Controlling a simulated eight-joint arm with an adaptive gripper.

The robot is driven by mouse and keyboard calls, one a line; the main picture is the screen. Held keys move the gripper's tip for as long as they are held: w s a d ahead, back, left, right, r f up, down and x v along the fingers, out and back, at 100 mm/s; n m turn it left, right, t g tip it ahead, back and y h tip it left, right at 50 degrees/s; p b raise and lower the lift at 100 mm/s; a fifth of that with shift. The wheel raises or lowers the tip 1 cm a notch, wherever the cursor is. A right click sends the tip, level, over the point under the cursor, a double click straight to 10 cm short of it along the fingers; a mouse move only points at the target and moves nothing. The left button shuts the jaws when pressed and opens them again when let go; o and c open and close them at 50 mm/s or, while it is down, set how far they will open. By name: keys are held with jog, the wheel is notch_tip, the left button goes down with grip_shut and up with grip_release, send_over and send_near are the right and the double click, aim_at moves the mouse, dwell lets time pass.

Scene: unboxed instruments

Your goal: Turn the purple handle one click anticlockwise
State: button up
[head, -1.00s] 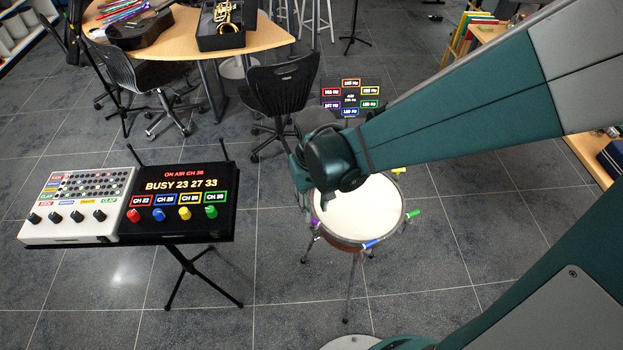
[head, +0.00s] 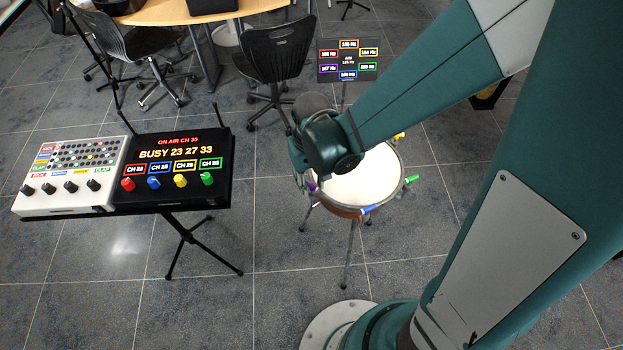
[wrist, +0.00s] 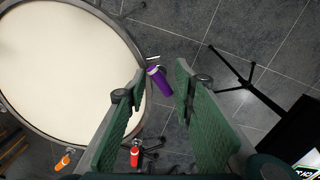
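The purple handle (wrist: 159,80) sticks out from the drum's rim in the wrist view, between my two fingertips. It also shows in the head view (head: 312,187), at the drum's near left side, just below my gripper. My gripper (wrist: 161,73) is open, with a finger on either side of the handle and a visible gap to each. I cannot tell how deep the handle sits between the fingers. In the head view my wrist hides most of the fingers. The drum (head: 335,207) has a pale round head and stands on thin legs.
Blue (head: 368,209), green (head: 412,179) and yellow handles sit around the rim; red (wrist: 135,156) and orange (wrist: 63,161) ones show in the wrist view. A display (head: 327,74) with coloured Hz labels stands behind. A stand with a mixer (head: 117,150) and dark panel (head: 220,148) is left.

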aim_at(312, 186)
jog(key=shift+f, duration=0.3)
jog(key=shift+c, duration=0.5)
grip_shut()
jog(key=shift+s+d, duration=0.1)
dwell(0.8)
jog(key=shift+o, duration=0.5)
grip_release()
jog(key=shift+r, duration=0.2)
notch_tip(312, 186, up, 12)
jog(key=shift+f, duration=0.2)
dwell(0.5)
jog(key=shift+c, duration=0.7)
